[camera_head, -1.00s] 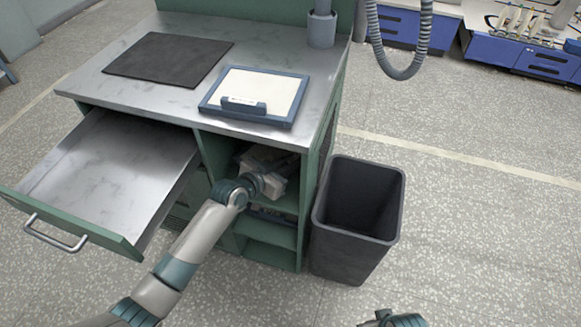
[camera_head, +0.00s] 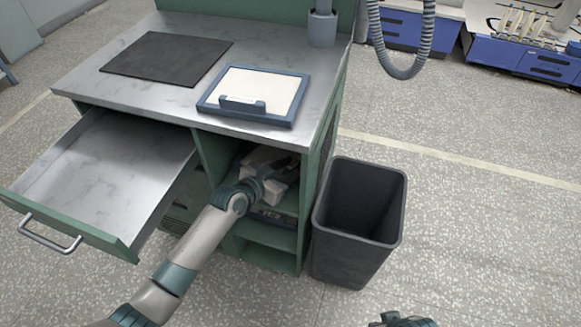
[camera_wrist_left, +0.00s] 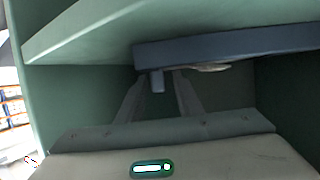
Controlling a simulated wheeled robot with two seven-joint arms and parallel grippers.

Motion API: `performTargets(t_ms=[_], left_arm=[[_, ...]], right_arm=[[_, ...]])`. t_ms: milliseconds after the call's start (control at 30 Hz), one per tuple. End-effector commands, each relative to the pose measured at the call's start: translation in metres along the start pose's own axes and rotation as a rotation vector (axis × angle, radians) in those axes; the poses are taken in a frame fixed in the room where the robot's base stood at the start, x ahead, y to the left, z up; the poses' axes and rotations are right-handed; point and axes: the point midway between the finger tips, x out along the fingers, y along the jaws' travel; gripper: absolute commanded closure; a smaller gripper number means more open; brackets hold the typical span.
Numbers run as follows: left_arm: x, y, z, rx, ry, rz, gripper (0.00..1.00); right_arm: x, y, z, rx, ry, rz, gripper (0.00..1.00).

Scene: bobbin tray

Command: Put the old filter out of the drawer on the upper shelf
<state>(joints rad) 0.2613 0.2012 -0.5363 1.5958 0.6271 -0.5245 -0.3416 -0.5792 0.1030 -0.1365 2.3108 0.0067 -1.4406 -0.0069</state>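My left gripper (camera_head: 283,180) is inside the upper open compartment of the cabinet, under the worktop. In the left wrist view its two fingers (camera_wrist_left: 160,88) stand apart. A dark blue-grey framed thing, apparently the old filter (camera_wrist_left: 230,46), lies across the top of that view, against the pale green upper shelf (camera_wrist_left: 85,35). A small tab of it shows between the fingertips, with gaps on both sides. In the head view my gripper and the worktop largely hide this compartment. The drawer (camera_head: 110,170) is pulled open and empty.
A blue-framed filter with a white pad (camera_head: 275,88) lies on the worktop beside a black mat (camera_head: 165,58). A dark bin (camera_head: 335,245) stands right of the cabinet. A grey hose (camera_head: 405,70) hangs at the back. Floor on the right is clear.

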Motion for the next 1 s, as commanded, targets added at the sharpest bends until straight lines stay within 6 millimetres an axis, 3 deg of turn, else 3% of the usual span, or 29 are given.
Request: performTargets(t_ms=[367,800,1000], left_arm=[[-0.008,0.0,-0.002,0.0,-0.002,0.0,0.67],[-0.065,0.0,-0.002,0.001,-0.001,0.0,0.67],[-0.076,0.0,-0.002,0.001,0.0,0.001,0.67]], right_arm=[[-0.002,0.002,0.003,0.001,-0.017,0.005,1.0],[0.01,0.006,0.003,0.003,-0.03,0.012,1.0],[0.013,0.006,-0.001,0.002,-0.023,0.012,1.0]])
